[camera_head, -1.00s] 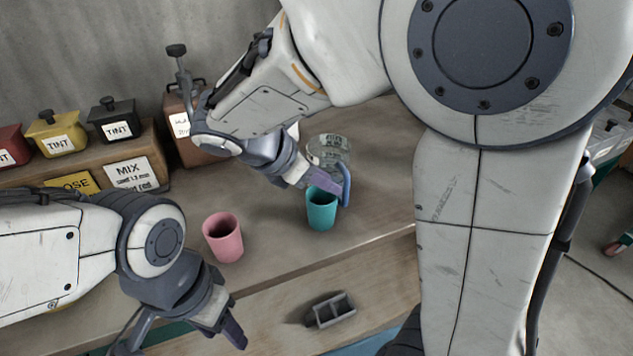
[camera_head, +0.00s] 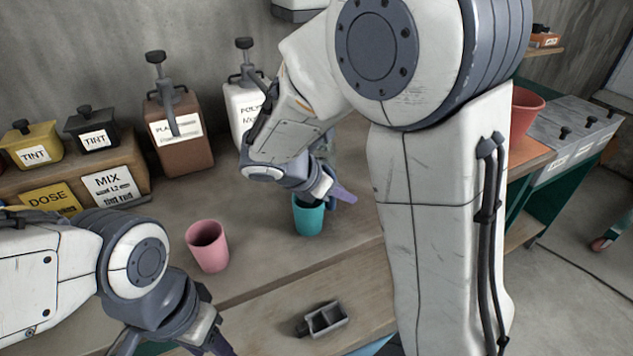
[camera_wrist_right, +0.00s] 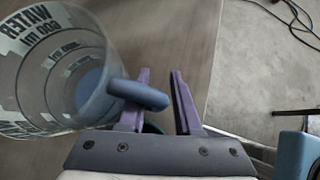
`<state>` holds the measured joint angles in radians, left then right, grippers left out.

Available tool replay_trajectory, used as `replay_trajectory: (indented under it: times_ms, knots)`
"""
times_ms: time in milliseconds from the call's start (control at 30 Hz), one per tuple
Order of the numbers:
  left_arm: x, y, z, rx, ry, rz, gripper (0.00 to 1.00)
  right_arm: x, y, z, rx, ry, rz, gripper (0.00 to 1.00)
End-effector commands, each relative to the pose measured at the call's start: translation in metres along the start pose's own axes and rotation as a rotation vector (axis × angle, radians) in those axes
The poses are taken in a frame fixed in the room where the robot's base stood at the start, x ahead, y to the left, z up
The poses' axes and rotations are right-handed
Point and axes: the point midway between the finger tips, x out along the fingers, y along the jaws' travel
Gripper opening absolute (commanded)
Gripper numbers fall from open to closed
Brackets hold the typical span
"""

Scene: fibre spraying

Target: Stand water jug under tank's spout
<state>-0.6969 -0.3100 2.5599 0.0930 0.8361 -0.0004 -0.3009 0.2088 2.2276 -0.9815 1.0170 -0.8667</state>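The clear water jug (camera_wrist_right: 50,70), lettered "WATER 600 ml", fills the left of the right wrist view, tilted in the picture. Its blue handle (camera_wrist_right: 140,95) crosses over the left finger and reaches into the gap of my right gripper (camera_wrist_right: 160,78). The fingers stand apart, and I see no grip on the handle. In the head view my right gripper (camera_head: 340,190) is just beyond the teal cup (camera_head: 308,216), and my arm hides most or all of the jug. My left gripper (camera_head: 214,345) is cut off below.
A pink cup (camera_head: 208,247) stands left of the teal cup. A small grey divided tray (camera_head: 326,318) lies near the front. Tint boxes (camera_head: 93,130) sit on a wooden shelf at left. The bench between the pink cup and the tanks is clear.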

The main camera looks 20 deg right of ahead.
Motion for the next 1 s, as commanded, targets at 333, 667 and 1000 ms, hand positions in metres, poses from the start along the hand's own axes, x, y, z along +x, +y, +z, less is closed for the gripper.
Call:
replay_trajectory:
  times_ms: [333,667,1000]
  knots:
    - [-0.0001,0.0000,0.0000,0.000,0.000,0.000,0.50,-0.0001,0.0001,0.0000,0.000,0.000,0.001,0.00]
    - [-0.0002,0.0000,0.0000,0.000,0.000,0.000,0.50,-0.0003,0.0002,0.0001,0.000,0.000,0.001,0.00]
    - [-0.0002,0.0000,0.0000,0.000,0.000,0.000,0.50,-0.0004,0.0002,0.0001,0.001,0.000,0.001,0.00]
